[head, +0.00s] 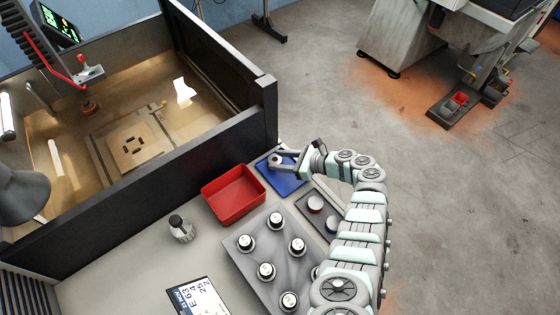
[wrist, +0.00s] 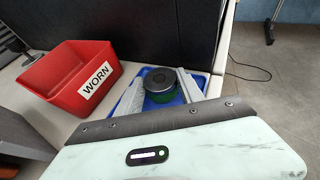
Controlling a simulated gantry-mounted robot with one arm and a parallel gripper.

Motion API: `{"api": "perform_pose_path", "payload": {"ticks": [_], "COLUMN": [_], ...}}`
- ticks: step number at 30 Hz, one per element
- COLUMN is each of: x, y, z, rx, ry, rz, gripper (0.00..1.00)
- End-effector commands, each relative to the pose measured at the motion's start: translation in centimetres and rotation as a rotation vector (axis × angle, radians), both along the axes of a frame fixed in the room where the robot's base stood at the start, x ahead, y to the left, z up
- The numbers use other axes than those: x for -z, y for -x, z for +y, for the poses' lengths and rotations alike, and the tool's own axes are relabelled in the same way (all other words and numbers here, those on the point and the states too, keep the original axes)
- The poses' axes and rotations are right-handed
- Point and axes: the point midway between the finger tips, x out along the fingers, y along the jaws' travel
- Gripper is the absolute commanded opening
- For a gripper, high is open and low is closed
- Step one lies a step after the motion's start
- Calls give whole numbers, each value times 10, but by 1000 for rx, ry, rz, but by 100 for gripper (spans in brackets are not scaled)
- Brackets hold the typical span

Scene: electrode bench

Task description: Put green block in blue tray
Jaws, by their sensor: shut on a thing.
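The green block (wrist: 161,97) is a short round piece with a dark grey top and a green side, seen in the wrist view. My gripper (head: 278,162) is shut on it, with one pale finger on each side. Both are over the blue tray (head: 286,185), which lies flat on the bench beside the dark wall. The tray's blue floor also shows around the fingers in the wrist view (wrist: 202,79). I cannot tell whether the block touches the tray floor. In the head view only the grey top of the block shows.
A red bin (head: 234,194) marked WORN stands close left of the tray. A grey rack (head: 259,248) with several round pieces and a dark plate (head: 321,214) with two more lie nearer. The black-walled enclosure (head: 205,160) rises behind. The bench edge is just right of the tray.

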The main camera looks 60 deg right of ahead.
Motion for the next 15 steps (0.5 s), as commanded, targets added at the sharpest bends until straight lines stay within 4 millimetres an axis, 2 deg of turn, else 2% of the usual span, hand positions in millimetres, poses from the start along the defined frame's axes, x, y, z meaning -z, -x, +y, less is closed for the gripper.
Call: {"api": "perform_pose_path", "payload": {"ticks": [6,7,15], "x": [1,2,1], "y": [0,0,0], "z": [0,0,0], "rx": [1,0,0], "ry": [0,0,0], "rz": [-2,0,0], "gripper": [0,46,66]}}
